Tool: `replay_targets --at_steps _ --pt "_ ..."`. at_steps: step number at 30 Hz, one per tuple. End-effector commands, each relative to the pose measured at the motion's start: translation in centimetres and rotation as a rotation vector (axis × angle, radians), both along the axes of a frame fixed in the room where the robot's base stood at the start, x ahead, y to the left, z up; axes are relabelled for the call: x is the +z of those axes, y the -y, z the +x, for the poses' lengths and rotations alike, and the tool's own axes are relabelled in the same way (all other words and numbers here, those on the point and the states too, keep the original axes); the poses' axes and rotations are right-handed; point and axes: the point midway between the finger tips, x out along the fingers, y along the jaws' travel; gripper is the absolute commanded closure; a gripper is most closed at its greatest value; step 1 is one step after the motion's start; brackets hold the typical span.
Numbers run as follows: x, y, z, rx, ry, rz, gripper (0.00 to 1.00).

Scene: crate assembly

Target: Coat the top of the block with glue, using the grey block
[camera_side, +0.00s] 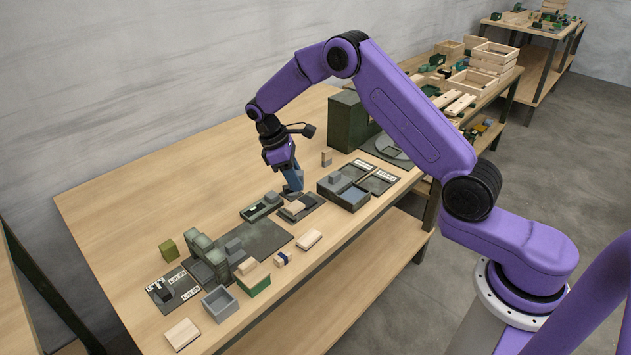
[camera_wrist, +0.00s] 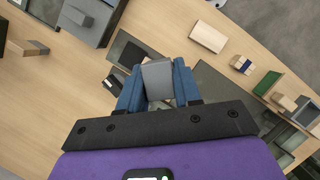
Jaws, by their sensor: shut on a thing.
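My gripper (camera_side: 293,188) has blue fingers and points down over the middle of the table. In the wrist view the gripper (camera_wrist: 158,88) is shut on a grey block (camera_wrist: 158,76), one finger on each side. A pale wooden block (camera_side: 294,208) lies on a dark plate just below the fingertips. I cannot tell whether the grey block touches it. In the wrist view the grey block and fingers hide most of what lies below. A dark tray (camera_side: 256,212) with a grey piece and a small light spot sits just left of the wooden block.
A grey divided bin (camera_side: 352,197) stands close on the right. A pale wooden block (camera_side: 309,240) lies in front. A dark mat (camera_side: 262,236), machine (camera_side: 203,252) and open grey box (camera_side: 220,303) are on the left. The back left of the table (camera_side: 150,190) is clear.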

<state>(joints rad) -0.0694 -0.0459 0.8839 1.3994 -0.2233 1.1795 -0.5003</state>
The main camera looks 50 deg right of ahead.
Motion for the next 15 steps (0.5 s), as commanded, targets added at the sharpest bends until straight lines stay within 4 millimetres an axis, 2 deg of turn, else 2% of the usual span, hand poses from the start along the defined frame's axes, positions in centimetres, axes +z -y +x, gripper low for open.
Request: replay_targets --at_steps 6,15 --pt "-0.5 -0.5 2.2 0.112 -0.002 -0.010 0.91" --pt "-1.5 -0.6 2.5 0.132 -0.005 -0.012 0.91"
